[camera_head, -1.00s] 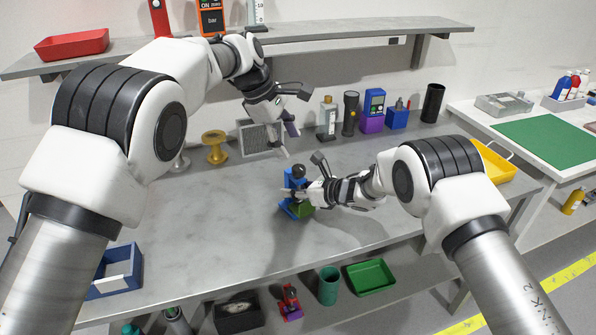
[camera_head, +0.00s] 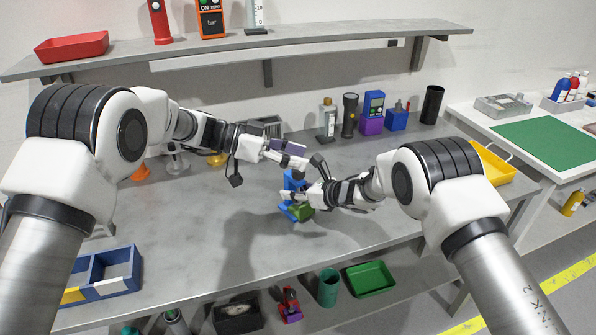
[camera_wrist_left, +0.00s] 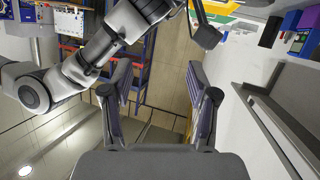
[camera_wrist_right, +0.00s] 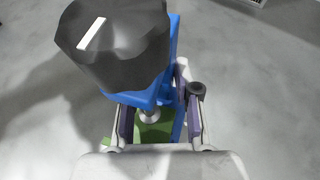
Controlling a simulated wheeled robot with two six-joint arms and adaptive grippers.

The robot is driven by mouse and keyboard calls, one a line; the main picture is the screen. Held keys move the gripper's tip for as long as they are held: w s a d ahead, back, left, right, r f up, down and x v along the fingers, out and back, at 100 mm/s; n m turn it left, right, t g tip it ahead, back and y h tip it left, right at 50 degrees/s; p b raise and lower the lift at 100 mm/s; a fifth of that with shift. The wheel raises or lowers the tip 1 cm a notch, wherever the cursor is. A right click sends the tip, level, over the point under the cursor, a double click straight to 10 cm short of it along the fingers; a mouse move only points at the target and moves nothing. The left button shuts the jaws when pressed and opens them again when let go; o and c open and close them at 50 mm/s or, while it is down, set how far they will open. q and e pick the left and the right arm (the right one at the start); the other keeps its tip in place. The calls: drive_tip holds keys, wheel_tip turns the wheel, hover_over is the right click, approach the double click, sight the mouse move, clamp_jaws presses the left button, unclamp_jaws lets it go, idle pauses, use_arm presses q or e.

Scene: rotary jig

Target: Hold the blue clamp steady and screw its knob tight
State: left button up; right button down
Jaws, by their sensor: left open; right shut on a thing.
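The blue clamp (camera_head: 290,183) stands on the grey workbench near the middle, with a green part at its foot. My right gripper (camera_head: 293,199) is shut on the clamp's lower part. The right wrist view shows the blue frame (camera_wrist_right: 173,45), the green block (camera_wrist_right: 154,131) between the fingers and the dark knob (camera_wrist_right: 115,45) with a white stripe on top. My left gripper (camera_head: 292,155) is open and empty, lying roughly level just above the clamp. It hides the knob in the head view. The left wrist view shows its fingers (camera_wrist_left: 160,95) apart with nothing between them.
A blue divided bin (camera_head: 105,277) is at the bench's left front. A bottle (camera_head: 328,120), a flashlight (camera_head: 350,115) and a blue-purple device (camera_head: 373,110) stand at the back. Several items sit on a lower shelf, including a green tray (camera_head: 370,279).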

sight(299, 172)
use_arm(q)
drive_tip(key=w+a+f+n+t+h, duration=0.25)
drive_tip(key=a+f+t, duration=0.35)
drive_tip(key=a+f, duration=0.4)
drive_tip(key=x, duration=0.7)
drive_tip(key=r+x, duration=0.1)
drive_tip(key=x, duration=0.2)
drive_tip(key=shift+w+d, duration=0.1)
drive_tip(key=shift+d, duration=0.15)
drive_tip(key=shift+w+d, duration=0.2)
drive_tip(key=shift+d, duration=0.25)
drive_tip(key=c, duration=1)
drive_tip(key=shift+s, duration=0.1)
clamp_jaws()
